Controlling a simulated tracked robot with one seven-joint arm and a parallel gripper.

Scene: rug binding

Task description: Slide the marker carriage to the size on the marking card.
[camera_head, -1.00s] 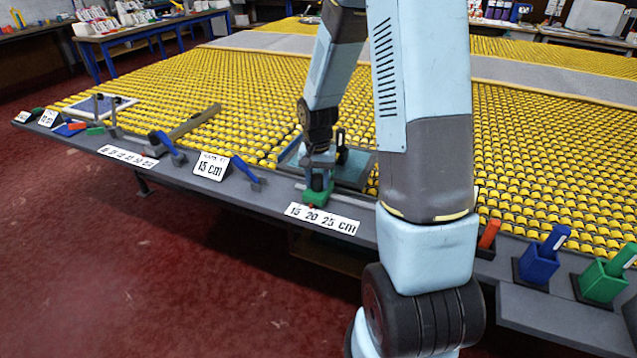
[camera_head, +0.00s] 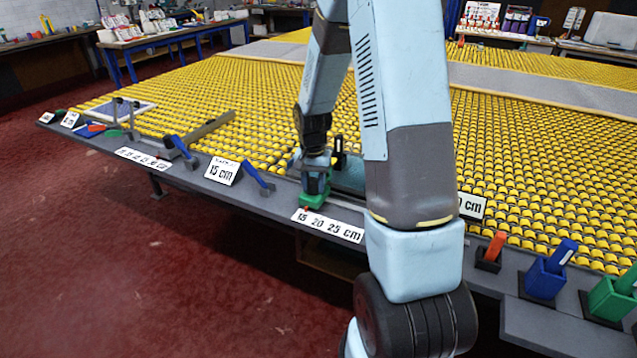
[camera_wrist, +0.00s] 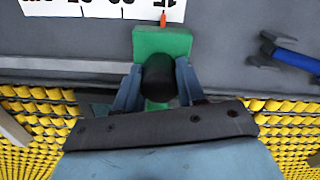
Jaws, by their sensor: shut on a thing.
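The green marker carriage (camera_head: 313,199) sits on the grey table edge behind the white "15 20 25 cm" scale (camera_head: 327,225). My gripper (camera_head: 316,178) is shut on its dark upright knob. In the wrist view the green carriage block (camera_wrist: 162,44) shows with the black knob (camera_wrist: 158,82) between my gripper's fingers (camera_wrist: 160,88). A small red pointer (camera_wrist: 155,19) on the carriage points at the scale (camera_wrist: 100,10), close to the 15 mark. A white card reading "15 cm" (camera_head: 221,171) stands to the left; its smaller top line is too blurred to read.
A blue-handled hammer-like tool (camera_head: 258,177) lies just left of the carriage. Another card ending in "0 cm" (camera_head: 472,206) is partly hidden by my arm. Red, blue (camera_head: 545,275) and green holders stand at the right. Yellow rollers (camera_head: 530,160) cover the table behind.

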